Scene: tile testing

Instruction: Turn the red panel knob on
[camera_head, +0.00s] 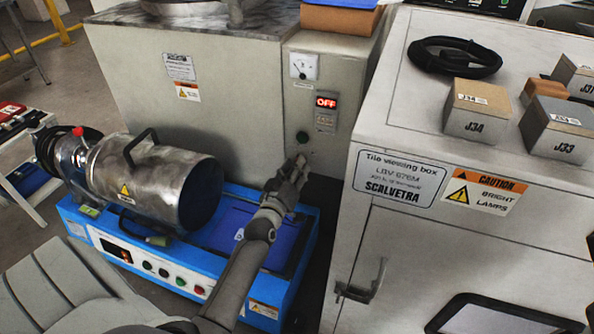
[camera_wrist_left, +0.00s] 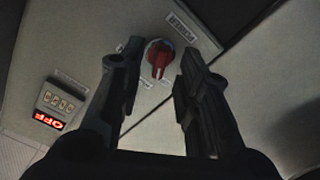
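The red panel knob (camera_wrist_left: 158,58) shows in the left wrist view, on a beige panel below a "POWER" label. In that view my left gripper (camera_wrist_left: 155,75) is open, with one finger on each side of the knob; I cannot tell whether either finger touches it. In the head view my left gripper (camera_head: 297,165) is in front of the lower part of the control panel (camera_head: 325,75), and the red knob is hidden behind it. The panel's display (camera_head: 326,102) reads "OFF" in red; it also reads "OFF" in the left wrist view (camera_wrist_left: 49,121). My right gripper is not in view.
A blue machine (camera_head: 190,262) with a metal drum (camera_head: 165,185) stands below and left of my left arm. A tile viewing box (camera_head: 460,150) with several small boxes and a black cable (camera_head: 455,55) on top stands close on the right.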

